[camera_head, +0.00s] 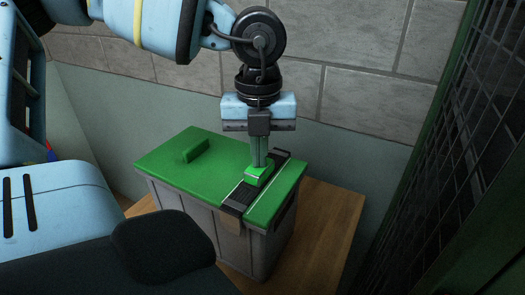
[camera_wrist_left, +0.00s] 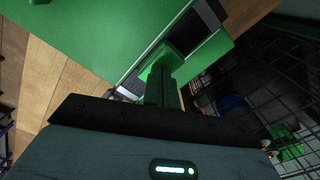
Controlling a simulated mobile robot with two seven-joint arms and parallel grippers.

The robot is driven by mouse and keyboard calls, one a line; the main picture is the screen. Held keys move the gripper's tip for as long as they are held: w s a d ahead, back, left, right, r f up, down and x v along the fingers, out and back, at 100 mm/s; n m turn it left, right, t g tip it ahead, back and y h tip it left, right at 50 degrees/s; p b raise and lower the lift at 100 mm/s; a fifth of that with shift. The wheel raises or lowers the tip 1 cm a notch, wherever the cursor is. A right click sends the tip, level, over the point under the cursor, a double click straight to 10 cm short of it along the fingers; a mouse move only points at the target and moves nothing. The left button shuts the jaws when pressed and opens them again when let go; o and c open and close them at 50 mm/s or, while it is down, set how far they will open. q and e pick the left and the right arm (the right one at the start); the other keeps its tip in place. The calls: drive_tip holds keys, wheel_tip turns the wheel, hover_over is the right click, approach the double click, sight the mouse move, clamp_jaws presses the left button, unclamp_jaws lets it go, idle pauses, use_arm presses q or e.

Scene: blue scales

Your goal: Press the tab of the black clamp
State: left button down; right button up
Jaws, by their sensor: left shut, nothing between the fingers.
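The black clamp (camera_head: 239,198) lies as a dark strip across the right part of the green lid of a grey box. Its bright green tab (camera_head: 256,178) stands on top of the strip. My left gripper (camera_head: 262,162) points straight down with its fingers together and empty. Its tips are at the tab and hide part of it; I cannot tell whether they press on it. In the left wrist view the gripper (camera_wrist_left: 161,86) reaches toward the green tab (camera_wrist_left: 170,56), with the dark clamp strip (camera_wrist_left: 209,14) beyond it. My right gripper is not in view.
The grey box (camera_head: 200,213) with its green lid (camera_head: 205,166) stands on a wooden surface (camera_head: 335,215). A raised green handle (camera_head: 195,150) is on the lid's left part. A tiled wall (camera_head: 358,105) is behind, and a dark mesh panel (camera_head: 470,150) stands at the right.

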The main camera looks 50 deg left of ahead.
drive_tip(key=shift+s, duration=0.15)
use_arm(q)
drive_tip(key=shift+r, duration=0.15)
drive_tip(key=shift+r+p, duration=0.35)
drive_tip(key=shift+r, duration=0.85)
drive_tip(key=shift+r+p, duration=0.4)
drive_tip(key=shift+r, duration=1.35)
wheel_tip(320, 180, up, 3)
drive_tip(key=shift+f+p, duration=0.1)
drive_tip(key=shift+p, duration=0.2)
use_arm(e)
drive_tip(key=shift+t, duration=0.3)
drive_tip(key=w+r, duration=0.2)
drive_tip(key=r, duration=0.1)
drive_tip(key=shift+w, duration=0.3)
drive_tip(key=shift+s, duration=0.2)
